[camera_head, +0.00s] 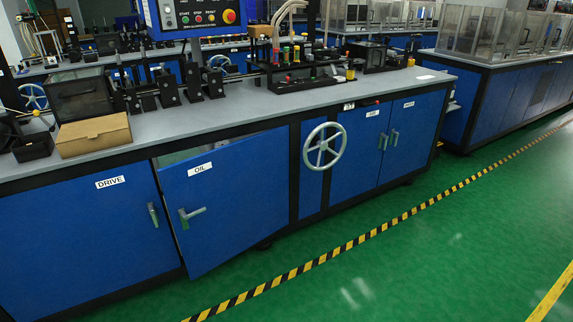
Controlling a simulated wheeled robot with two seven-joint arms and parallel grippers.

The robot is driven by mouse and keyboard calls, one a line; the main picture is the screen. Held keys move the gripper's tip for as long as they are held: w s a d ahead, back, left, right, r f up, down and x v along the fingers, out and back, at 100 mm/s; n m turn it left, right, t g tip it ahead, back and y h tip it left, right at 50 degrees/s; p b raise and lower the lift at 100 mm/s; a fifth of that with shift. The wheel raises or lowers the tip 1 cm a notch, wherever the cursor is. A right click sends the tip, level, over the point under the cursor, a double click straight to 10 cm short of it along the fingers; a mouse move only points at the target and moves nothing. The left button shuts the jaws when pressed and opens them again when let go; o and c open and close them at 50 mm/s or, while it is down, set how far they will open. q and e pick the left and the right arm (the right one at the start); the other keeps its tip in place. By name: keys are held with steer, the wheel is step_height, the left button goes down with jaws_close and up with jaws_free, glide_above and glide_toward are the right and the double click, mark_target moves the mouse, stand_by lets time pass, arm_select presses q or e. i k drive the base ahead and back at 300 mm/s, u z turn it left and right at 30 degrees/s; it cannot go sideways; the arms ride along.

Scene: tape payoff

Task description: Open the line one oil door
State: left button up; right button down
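The oil door (226,200) is a blue cabinet panel with a white label reading OIL, in the middle left of the head view. It stands slightly ajar, with a gap along its top and its left edge swung out from the cabinet front. Its lever handle (191,215) is near the left edge and points to the right, roughly level. The cabinet's inside is mostly hidden behind the door. Neither of my grippers shows in the head view.
The drive door (90,235) beside it is shut, its handle (153,214) upright. A grey handwheel (324,147) sticks out right of the oil door. A cardboard box (94,135) sits on the worktop above. Green floor (400,260) with a striped line (345,249) is clear in front.

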mark_target(242, 185)
steer(key=z, duration=0.75)
steer(key=i, duration=0.65)
steer(key=u, duration=0.9)
steer(key=i, duration=1.5)
steer(key=u, duration=1.35)
